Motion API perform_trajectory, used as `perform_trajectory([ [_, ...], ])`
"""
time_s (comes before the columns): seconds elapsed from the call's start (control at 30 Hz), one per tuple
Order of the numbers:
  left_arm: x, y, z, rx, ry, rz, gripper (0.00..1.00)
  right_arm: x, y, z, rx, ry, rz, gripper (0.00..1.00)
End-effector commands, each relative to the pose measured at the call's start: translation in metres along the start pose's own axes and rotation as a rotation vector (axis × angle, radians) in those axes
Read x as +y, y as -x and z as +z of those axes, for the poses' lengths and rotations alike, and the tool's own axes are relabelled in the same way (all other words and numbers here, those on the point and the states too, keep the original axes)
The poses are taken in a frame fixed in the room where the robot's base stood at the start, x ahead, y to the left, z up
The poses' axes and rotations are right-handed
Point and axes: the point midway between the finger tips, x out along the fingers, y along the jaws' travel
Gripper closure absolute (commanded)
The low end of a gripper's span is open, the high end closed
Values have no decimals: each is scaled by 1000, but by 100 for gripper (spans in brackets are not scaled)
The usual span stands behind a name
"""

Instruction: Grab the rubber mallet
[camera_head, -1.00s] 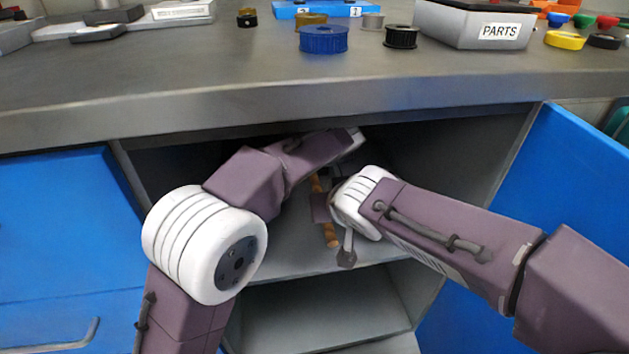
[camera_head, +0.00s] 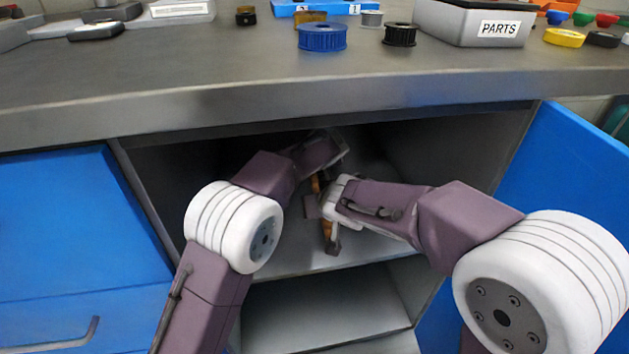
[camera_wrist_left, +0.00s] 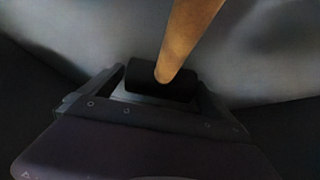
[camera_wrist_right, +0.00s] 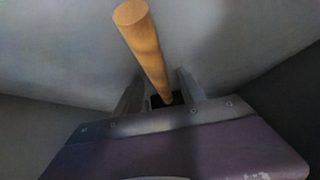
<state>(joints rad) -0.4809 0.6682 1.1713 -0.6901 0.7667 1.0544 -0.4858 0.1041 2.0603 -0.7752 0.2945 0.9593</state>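The mallet lies inside the open cabinet, and its wooden handle (camera_head: 327,231) shows in thin pieces between my two arms. In the left wrist view its black head (camera_wrist_left: 160,86) sits between the spread fingers of my left gripper (camera_wrist_left: 160,84), with hardly any gap at its ends. The handle (camera_wrist_left: 187,38) runs up from it. In the right wrist view the handle (camera_wrist_right: 145,45) passes between the fingers of my right gripper (camera_wrist_right: 161,88), with space on both sides. A dark part (camera_wrist_right: 165,100) shows at its lower end. My grippers hide most of the mallet in the head view.
The cabinet's upper shelf (camera_head: 290,260) has a lower shelf (camera_head: 320,315) beneath. The grey worktop (camera_head: 200,70) overhangs the opening. A blue door (camera_head: 570,165) stands open at the right. Blue (camera_head: 322,37) and black pulleys (camera_head: 400,35) and a PARTS bin (camera_head: 470,25) stand on top.

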Motion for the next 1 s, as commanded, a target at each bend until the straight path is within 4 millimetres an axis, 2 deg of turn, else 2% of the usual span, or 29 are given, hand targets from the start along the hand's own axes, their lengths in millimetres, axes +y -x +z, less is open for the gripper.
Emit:
perform_trajectory([
  [0.03,0,0,0,0,0,0,11,0,0,0,0,0,0,64],
  [0.17,0,0,0,0,0,0,47,0,0,0,0,0,0,100],
  [0.3,0,0,0,0,1,0,85,0,0,0,1,1,-1,100],
  [1.0,2,0,2,-2,1,2,85,-1,1,-2,4,1,-3,100],
])
